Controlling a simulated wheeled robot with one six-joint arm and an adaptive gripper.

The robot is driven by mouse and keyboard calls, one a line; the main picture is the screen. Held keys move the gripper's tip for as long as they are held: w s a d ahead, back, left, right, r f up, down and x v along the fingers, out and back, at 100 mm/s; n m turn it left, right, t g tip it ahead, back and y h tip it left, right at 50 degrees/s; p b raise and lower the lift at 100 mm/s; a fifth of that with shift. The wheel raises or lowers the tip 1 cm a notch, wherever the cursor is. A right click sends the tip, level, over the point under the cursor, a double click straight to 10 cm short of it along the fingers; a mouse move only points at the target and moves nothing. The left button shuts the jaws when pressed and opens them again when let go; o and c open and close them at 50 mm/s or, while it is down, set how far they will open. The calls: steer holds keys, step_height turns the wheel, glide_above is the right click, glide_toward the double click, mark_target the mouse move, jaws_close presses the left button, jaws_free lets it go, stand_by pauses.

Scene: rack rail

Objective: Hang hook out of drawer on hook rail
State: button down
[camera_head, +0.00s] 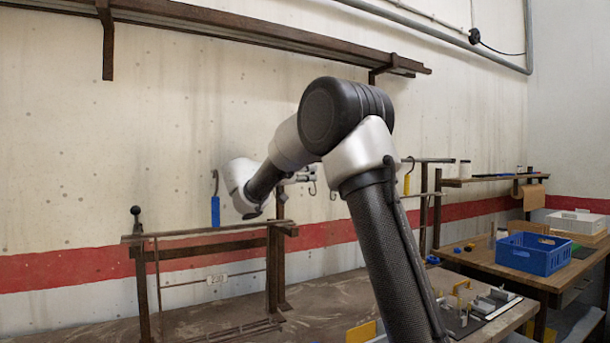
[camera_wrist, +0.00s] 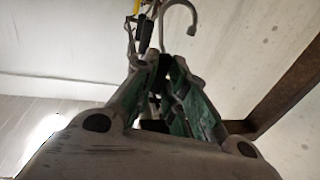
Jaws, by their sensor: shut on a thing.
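My gripper (camera_wrist: 160,75) is shut, its green-padded fingers close together in the wrist view. A bare metal hook (camera_wrist: 190,18) rises from between the fingertips, its curved end beyond them. A hook with a yellow body (camera_head: 407,185) hangs at the rail, right of my arm. The drawer cannot be made out.
A dark rusty frame (camera_head: 205,238) stands at the front left on a worn workbench (camera_head: 330,300). A long brown beam (camera_head: 250,32) runs along the wall above. A blue crate (camera_head: 533,255) and a white crate (camera_head: 576,222) stand on the right-hand table.

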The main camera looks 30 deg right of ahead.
steer(key=shift+s+f, duration=0.55)
steer(key=shift+f, duration=0.15)
steer(key=c, duration=1.4)
jaws_free()
